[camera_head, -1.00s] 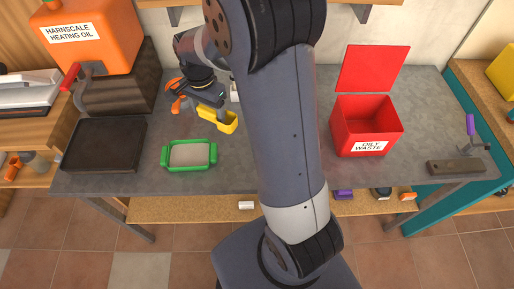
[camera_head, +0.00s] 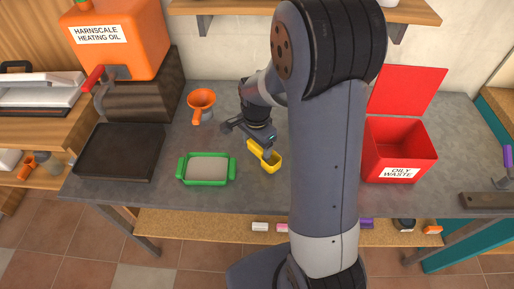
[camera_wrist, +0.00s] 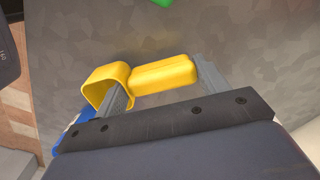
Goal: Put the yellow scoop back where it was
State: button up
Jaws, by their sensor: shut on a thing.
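The yellow scoop (camera_head: 270,161) is in my gripper (camera_head: 260,149), over the grey workbench, right of the green-rimmed tray. In the wrist view, the yellow scoop (camera_wrist: 163,74) lies across between the two fingers of my gripper (camera_wrist: 162,88). Its open bowl is at the left and its handle runs right to the other finger. Grey bench surface shows behind it. I cannot tell whether the scoop touches the bench.
The green tray (camera_head: 181,171) holds grey material. An orange funnel (camera_head: 202,105) stands behind it. A dark pan (camera_head: 119,153) and an orange heating oil tank (camera_head: 119,40) are at left. A red oily waste bin (camera_head: 400,150) with its lid up is at right. My arm hides the bench middle.

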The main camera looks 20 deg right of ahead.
aim_at(256, 146)
jog(key=shift+f, duration=0.7)
jog(key=shift+f, duration=0.2)
jog(key=o, duration=1)
jog(key=shift+r, duration=0.1)
jog(key=shift+c, duration=0.2)
notch_tip(256, 146, up, 12)
jog(key=shift+r, duration=0.15)
